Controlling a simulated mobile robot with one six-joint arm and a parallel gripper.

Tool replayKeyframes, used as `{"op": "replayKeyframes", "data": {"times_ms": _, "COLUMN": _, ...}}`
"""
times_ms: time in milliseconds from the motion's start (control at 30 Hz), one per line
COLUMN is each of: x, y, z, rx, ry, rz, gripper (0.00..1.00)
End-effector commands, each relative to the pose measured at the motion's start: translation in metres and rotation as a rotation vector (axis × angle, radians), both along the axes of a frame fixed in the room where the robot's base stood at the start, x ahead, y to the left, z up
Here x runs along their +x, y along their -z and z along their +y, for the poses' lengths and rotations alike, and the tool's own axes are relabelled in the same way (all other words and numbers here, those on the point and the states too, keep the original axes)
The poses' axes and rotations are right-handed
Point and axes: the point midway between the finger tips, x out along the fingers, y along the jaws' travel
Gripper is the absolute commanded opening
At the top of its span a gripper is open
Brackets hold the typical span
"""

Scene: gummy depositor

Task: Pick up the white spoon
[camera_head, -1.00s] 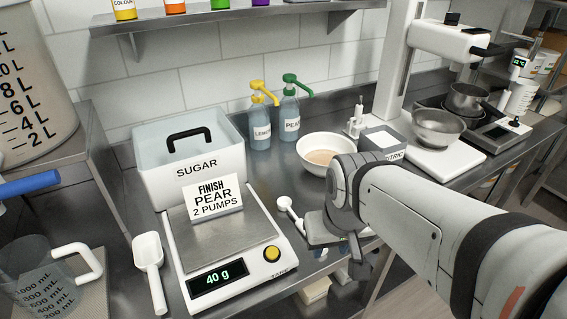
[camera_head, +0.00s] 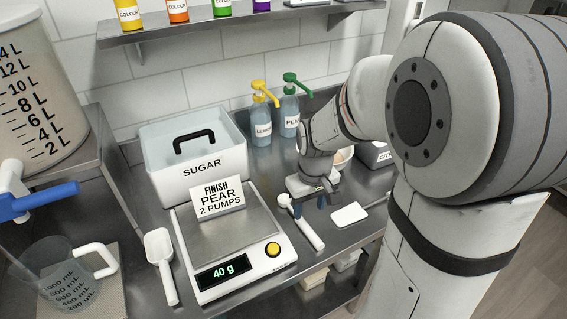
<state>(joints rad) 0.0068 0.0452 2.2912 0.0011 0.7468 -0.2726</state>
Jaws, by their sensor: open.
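The white spoon (camera_head: 306,228) lies on the steel counter just right of the scale. Its small round bowl points to the back left and its handle to the front right. My gripper (camera_head: 317,203) is open, with its dark fingers pointing down beside the spoon's bowl end, on the right and slightly behind it. I cannot tell the gap between fingers and spoon, or the height above the counter. Nothing shows between the fingers.
The scale (camera_head: 238,247) reads 40 g and bears a card (camera_head: 217,197). A white scoop (camera_head: 160,262) lies left of it. Behind stand the sugar box (camera_head: 195,165) and two pump bottles (camera_head: 262,122). My arm hides the right side.

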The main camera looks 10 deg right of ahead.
Motion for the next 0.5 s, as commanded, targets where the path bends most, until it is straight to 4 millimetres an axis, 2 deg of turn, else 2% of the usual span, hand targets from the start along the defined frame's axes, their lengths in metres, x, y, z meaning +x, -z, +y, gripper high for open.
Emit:
{"op": "replayKeyframes", "data": {"times_ms": 100, "x": 0.018, "y": 0.009, "z": 0.001, "rx": -0.002, "ry": -0.045, "rz": 0.037, "gripper": 0.47}}
{"op": "replayKeyframes", "data": {"times_ms": 200, "x": 0.026, "y": 0.017, "z": 0.002, "rx": -0.002, "ry": -0.070, "rz": 0.051, "gripper": 0.47}}
{"op": "replayKeyframes", "data": {"times_ms": 500, "x": 0.031, "y": 0.046, "z": 0.001, "rx": -0.002, "ry": -0.086, "rz": 0.063, "gripper": 0.47}}
